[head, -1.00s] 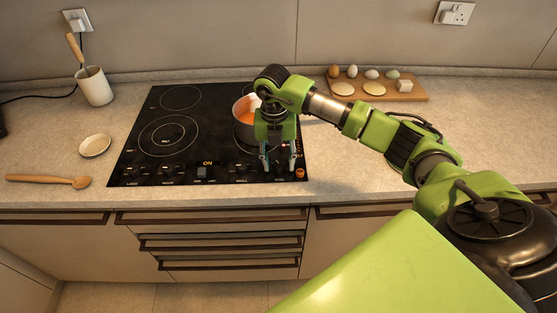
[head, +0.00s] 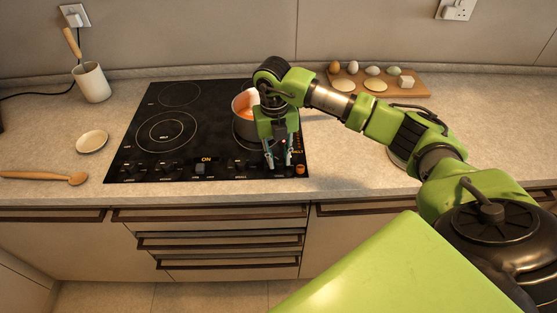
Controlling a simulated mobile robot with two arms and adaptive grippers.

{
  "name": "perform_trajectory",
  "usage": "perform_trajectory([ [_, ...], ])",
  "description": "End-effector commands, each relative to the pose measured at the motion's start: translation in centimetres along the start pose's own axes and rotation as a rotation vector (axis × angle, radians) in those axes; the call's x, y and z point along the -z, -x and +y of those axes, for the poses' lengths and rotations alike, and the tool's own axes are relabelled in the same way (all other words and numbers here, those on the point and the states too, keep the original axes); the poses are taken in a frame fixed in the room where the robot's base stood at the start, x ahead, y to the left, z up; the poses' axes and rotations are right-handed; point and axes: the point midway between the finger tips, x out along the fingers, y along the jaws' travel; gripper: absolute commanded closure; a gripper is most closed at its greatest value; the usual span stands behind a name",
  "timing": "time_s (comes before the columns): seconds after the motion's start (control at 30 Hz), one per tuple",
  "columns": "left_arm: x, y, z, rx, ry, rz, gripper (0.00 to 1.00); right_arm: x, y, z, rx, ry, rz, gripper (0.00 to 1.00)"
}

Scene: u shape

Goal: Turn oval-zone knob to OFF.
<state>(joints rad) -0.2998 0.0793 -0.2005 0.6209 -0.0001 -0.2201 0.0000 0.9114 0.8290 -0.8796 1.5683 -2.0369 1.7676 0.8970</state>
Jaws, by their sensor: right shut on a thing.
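The black cooktop (head: 150,155) has a row of dark control knobs along its front edge, with small labels too blurred to read. I cannot tell by label which knob is the oval-zone one. A lit orange "ON" (head: 206,159) shows above the middle of the row. My right gripper (head: 278,166) points down at the right part of this row. Its fingers are shut on a knob there, which they and the gripper body mostly hide. My left gripper is not in view.
A pot with orange contents (head: 243,128) stands on the cooktop right behind my right gripper. A wooden board (head: 415,93) with eggs is at the back right. A small plate (head: 92,141), a wooden spoon (head: 45,177) and a utensil crock (head: 92,84) are at left.

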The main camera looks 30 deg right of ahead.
Motion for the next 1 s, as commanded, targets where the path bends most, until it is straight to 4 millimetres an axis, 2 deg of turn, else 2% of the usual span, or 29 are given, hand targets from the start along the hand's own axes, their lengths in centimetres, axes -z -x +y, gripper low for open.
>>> perform_trajectory([
  [0.03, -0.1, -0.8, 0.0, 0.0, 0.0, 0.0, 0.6, -0.1, -0.3, 0.0, 0.0, 0.042, -0.004, 0.99],
  [0.5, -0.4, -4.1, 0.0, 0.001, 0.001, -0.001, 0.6, 0.0, -0.3, -0.1, 0.0, 0.476, -0.027, 0.99],
  [0.7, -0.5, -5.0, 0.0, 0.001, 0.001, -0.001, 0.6, 0.0, -0.2, -0.1, -0.001, 0.62, -0.034, 0.99],
  [1.0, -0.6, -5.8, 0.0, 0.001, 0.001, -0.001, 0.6, 0.0, -0.1, -0.1, 0.0, 0.747, -0.041, 0.99],
])
